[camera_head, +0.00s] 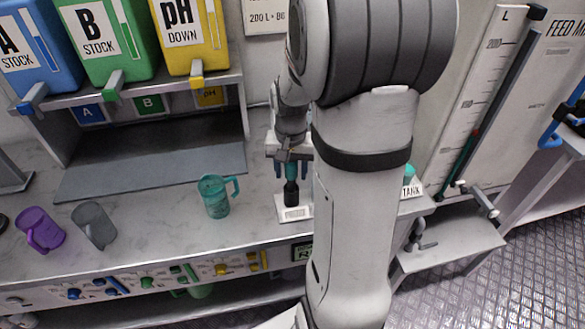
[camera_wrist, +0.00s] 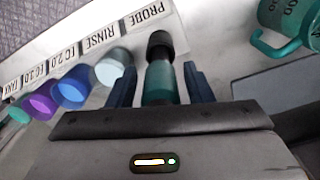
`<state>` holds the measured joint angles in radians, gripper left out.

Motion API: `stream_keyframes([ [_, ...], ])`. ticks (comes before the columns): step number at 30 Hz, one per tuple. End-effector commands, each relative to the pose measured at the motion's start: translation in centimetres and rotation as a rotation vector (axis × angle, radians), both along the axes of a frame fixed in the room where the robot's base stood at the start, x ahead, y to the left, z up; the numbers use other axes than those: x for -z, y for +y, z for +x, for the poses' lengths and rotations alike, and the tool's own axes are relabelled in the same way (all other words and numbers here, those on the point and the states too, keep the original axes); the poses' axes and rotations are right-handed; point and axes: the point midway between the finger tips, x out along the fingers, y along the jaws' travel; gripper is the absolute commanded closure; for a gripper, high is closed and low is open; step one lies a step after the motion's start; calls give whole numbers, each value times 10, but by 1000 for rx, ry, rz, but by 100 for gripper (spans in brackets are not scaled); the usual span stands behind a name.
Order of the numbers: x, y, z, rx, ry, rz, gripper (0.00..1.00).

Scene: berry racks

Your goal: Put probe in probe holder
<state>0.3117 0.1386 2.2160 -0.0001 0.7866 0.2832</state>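The probe has a teal body and a black lower end; it stands upright in the head view (camera_head: 291,171) and shows between my fingers in the wrist view (camera_wrist: 160,84). My gripper (camera_head: 291,167) points down with one dark blue finger on each side of the probe. In the wrist view my gripper (camera_wrist: 160,76) shows narrow gaps between the fingers and the probe, so it looks open around it. The probe's black end is at the white holder plate (camera_head: 294,213) labelled PROBE. How deep it sits there, I cannot tell.
In the wrist view a row of cups, pale grey (camera_wrist: 114,66), blue (camera_wrist: 72,87) and purple (camera_wrist: 40,107), stands beside the probe. A teal jug (camera_head: 215,196) stands left of my gripper. A purple cup (camera_head: 40,229) and grey cup (camera_head: 93,225) are farther left.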

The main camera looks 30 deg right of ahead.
Motion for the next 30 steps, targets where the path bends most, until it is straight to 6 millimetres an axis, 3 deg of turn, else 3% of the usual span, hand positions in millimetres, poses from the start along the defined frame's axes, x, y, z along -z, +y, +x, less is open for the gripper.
stream_keyframes([
  [3, 0, 0, 0, 0, 0, 0, 44],
  [11, -2, 0, 0, 1, 0, 0, 44],
  [24, -66, 0, 0, 0, -2, 0, 44],
  [30, -78, 0, -1, 0, 0, 0, 44],
])
